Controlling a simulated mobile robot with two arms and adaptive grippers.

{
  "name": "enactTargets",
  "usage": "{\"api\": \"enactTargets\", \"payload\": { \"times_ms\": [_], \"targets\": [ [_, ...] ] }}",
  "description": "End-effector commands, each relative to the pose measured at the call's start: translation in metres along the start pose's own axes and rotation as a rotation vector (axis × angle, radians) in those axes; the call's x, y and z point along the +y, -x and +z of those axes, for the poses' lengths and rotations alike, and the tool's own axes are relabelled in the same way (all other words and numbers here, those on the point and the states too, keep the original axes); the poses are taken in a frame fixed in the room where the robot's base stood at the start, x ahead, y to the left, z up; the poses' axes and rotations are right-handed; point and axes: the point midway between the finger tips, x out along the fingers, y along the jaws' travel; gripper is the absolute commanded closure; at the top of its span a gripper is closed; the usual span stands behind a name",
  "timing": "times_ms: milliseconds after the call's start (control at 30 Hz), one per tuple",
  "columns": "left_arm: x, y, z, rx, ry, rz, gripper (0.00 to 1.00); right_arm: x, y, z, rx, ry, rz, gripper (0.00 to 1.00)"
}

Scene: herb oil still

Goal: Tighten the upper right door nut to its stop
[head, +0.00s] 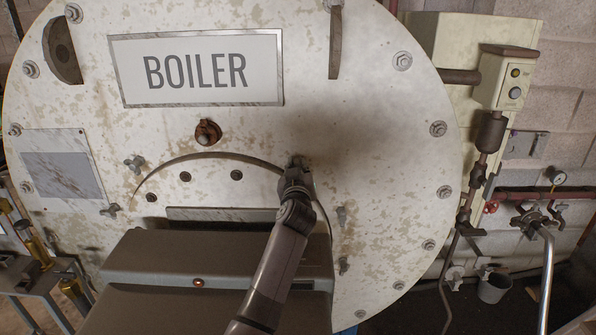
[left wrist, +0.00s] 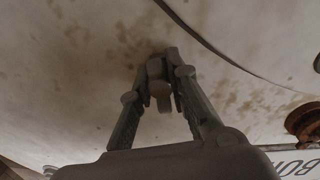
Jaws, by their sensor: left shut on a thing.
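My left gripper (head: 297,168) reaches up from the bottom of the head view to the upper right edge of the boiler door (head: 250,192). In the head view the fingers mostly hide this nut. How far it is turned cannot be told. Another door nut (head: 135,163) is at the door's upper left. My right gripper is not in view.
More nuts sit at the lower left (head: 110,209), right (head: 341,215) and lower right (head: 343,265). A rusty fitting (head: 207,133) juts out above the door, below the BOILER plate (head: 197,68). Pipes and a control box (head: 514,82) stand at the right.

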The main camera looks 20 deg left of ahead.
Motion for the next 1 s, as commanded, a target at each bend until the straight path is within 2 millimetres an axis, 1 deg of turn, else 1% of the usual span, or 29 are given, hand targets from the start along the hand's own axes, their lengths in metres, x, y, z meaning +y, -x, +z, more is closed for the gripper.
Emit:
{"api": "enactTargets", "payload": {
  "times_ms": [233,600,800,1000],
  "targets": [
    [-0.0008,-0.0001,0.0014,-0.002,-0.236,-0.002,1.00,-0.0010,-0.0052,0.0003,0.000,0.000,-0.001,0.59],
    [-0.0002,-0.0002,0.0003,-0.002,-0.575,-0.002,1.00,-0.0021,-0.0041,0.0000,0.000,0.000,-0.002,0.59],
    [0.0000,-0.0002,0.0002,-0.002,-0.719,-0.002,1.00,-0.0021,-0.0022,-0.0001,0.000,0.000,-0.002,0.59],
    [0.0005,-0.0001,0.0004,-0.002,-0.817,-0.001,1.00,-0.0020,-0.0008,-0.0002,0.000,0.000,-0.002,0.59]
  ]
}}
